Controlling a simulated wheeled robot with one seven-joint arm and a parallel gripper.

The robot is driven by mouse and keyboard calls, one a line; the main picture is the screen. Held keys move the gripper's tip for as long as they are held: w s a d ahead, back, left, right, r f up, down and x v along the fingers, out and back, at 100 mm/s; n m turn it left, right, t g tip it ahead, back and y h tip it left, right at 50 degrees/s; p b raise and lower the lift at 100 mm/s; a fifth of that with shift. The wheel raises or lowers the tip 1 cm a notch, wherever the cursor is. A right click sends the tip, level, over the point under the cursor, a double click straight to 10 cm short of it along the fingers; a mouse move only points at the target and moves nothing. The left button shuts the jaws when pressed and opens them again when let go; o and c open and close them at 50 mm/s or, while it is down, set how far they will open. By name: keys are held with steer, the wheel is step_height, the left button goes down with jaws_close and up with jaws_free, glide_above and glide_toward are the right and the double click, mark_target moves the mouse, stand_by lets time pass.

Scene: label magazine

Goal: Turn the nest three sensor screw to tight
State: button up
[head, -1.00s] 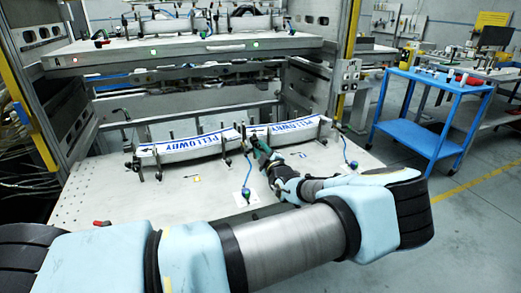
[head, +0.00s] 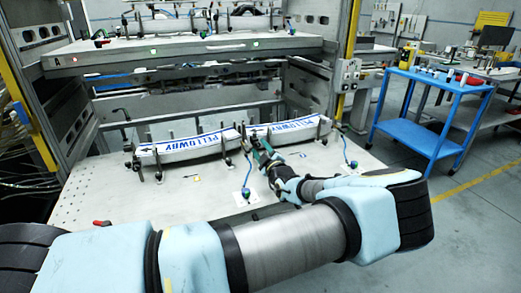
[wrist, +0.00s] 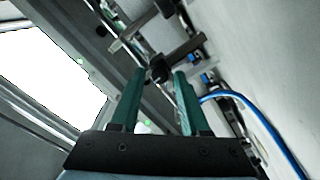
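My gripper (head: 258,146) reaches the front of the right-hand label strip (head: 287,130) on the lower shelf in the head view. In the wrist view its two green fingers (wrist: 160,72) stand apart. A dark round knob (wrist: 160,67) shows between their tips, with narrow gaps beside it; contact cannot be told. A dark bar runs from the knob toward the upper right. I cannot read a nest number or confirm that this knob is the sensor screw. In the head view my fingers hide the spot they reach.
A left label strip (head: 190,147) lies beside the right one, with dark clamps along both. Blue-cabled sensors stand on the plate (head: 120,205) in front. An upper shelf (head: 180,52) hangs above. A blue cart (head: 432,100) stands to the right.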

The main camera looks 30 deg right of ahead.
steer(key=shift+o, duration=0.8)
steer(key=s+b, duration=0.1)
steer(key=s, duration=0.2)
steer(key=s+a+b, duration=0.1)
steer(key=s, duration=0.6)
steer(key=shift+s+a+b, duration=0.15)
steer(key=shift+s+b, duration=0.2)
steer(key=shift+b, duration=0.05)
